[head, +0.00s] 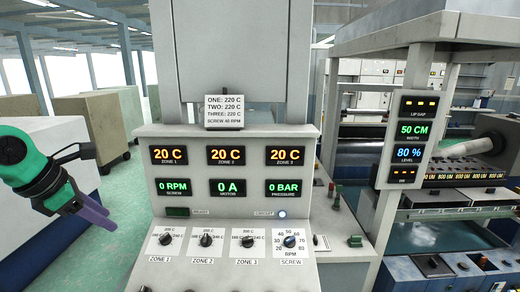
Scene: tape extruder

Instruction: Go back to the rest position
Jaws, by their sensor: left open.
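My left gripper (91,210) is at the left side of the head view, with purple fingers pointing down and to the right. It is open and empty, in the air left of the control panel (142,215) and apart from it. My left arm (25,160), green and black, comes in from the left edge. My right gripper is not in view. The panel displays read 20 C for three zones, 0 RPM, 0 A and 0 BAR. Below are three zone knobs (205,240) and a screw knob (290,241).
A card with settings (224,111) stands on top of the panel. A machine with rollers and a display post (410,128) stands at the right. Beige cabinets (110,125) stand behind my left arm. Green floor (125,185) is clear between them and the panel.

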